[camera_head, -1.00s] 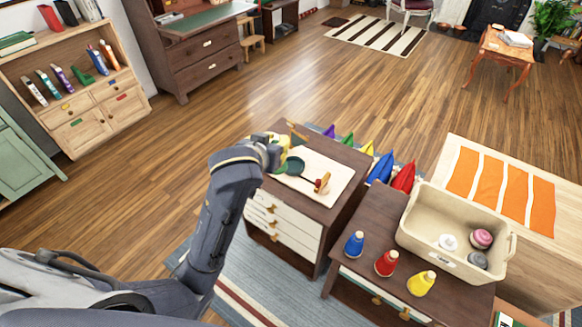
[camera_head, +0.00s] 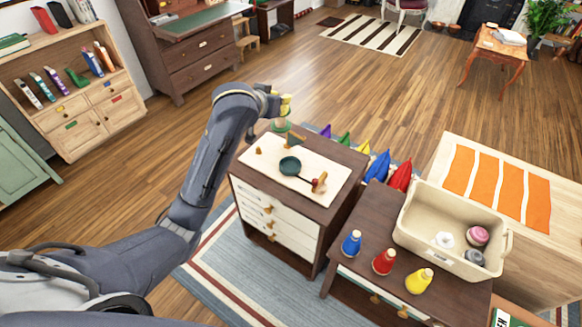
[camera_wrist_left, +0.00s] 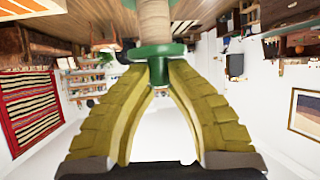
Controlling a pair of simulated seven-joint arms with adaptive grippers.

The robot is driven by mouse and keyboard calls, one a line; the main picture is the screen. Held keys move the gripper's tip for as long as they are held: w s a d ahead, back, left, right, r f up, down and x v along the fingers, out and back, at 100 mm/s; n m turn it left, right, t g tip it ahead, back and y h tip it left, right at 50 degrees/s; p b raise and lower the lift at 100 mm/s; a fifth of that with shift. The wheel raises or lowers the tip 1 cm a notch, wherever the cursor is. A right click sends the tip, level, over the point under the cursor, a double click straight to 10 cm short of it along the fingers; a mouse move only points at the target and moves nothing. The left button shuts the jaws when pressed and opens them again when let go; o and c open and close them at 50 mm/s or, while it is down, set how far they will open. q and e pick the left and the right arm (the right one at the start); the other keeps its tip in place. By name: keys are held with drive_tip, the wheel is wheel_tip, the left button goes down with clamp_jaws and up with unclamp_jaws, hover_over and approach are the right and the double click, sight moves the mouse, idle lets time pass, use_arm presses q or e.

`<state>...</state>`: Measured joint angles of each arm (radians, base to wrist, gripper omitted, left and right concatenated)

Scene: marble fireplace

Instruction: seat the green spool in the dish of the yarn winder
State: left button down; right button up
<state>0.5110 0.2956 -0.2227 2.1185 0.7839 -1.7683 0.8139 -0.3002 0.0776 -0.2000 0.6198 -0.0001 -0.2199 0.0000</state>
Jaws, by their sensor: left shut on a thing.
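The green spool (camera_head: 281,125) is gripped in my left gripper (camera_head: 286,104), above the far left part of the cream mat. In the left wrist view the yellow fingers (camera_wrist_left: 160,78) close on the green end of the spool (camera_wrist_left: 157,51), and its pale wooden shaft runs up out of the frame. The yarn winder's dark green dish (camera_head: 290,166) lies on the mat, nearer than the spool and apart from it. A bar runs from the dish to a wooden and red piece (camera_head: 319,183). My right gripper is not in view.
The mat (camera_head: 266,175) lies on a brown cabinet with white drawers. A small wooden peg (camera_head: 259,150) stands at the mat's left.

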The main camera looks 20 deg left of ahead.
use_arm(q)
drive_tip(key=w+d+f+m+h, duration=0.1)
drive_tip(key=w+f, duration=0.1)
drive_tip(key=f, duration=0.9)
drive_tip(key=w+f+m+h, duration=0.1)
drive_tip(key=w+f, duration=0.1)
drive_tip(key=f, duration=0.9)
drive_tip(key=shift+d, duration=0.4)
drive_tip(key=shift+f, duration=0.2)
drive_tip(key=c, duration=1.4)
unclamp_jaws()
drive_tip(key=shift+o, duration=0.2)
drive_tip(key=v, duration=1.2)
drive_tip(key=shift+w+r, duration=0.15)
drive_tip(key=shift+r, duration=0.1)
